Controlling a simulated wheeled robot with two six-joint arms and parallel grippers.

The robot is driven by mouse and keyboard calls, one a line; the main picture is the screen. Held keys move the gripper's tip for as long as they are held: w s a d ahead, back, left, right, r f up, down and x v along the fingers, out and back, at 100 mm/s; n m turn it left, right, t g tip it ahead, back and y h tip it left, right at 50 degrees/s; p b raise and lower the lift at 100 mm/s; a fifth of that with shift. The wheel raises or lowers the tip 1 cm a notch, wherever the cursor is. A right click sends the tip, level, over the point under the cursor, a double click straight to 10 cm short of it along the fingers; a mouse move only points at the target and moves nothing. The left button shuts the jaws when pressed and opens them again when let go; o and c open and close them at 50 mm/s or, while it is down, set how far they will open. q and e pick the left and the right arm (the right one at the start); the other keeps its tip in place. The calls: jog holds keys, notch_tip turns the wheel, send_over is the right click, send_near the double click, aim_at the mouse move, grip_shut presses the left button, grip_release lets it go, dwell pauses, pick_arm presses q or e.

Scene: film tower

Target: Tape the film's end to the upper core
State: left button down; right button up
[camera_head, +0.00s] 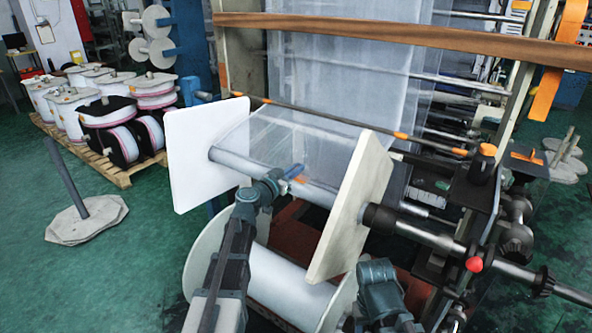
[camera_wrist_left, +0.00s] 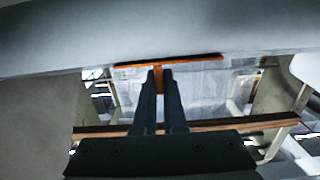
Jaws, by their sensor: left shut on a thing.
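The upper core (camera_head: 237,167) is a grey tube between a white square plate (camera_head: 205,155) on the left and a cream square plate (camera_head: 352,207) on the right. The clear film (camera_head: 290,135) hangs as a thin sheet over and behind the core; I cannot make out its end. My left gripper (camera_head: 290,173) is at the middle of the core. In the left wrist view its fingers (camera_wrist_left: 158,78) are shut on an orange tape piece (camera_wrist_left: 180,60), close under a large grey curved surface. I cannot tell whether the tape touches it. My right gripper is not visible.
A lower white roll (camera_head: 290,290) sits below the core. A wooden beam (camera_head: 400,37) crosses above, and a thin dark bar (camera_head: 350,121) with orange marks runs behind the core. Wrapped rolls (camera_head: 110,130) stand on a pallet at left.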

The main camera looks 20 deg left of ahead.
pick_arm(q)
jog(key=c, duration=0.9)
grip_release()
jog(key=shift+s, duration=0.1)
jog(key=v, duration=1.3)
jog(key=shift+s+p, duration=0.3)
jog(key=shift+s+a, duration=0.1)
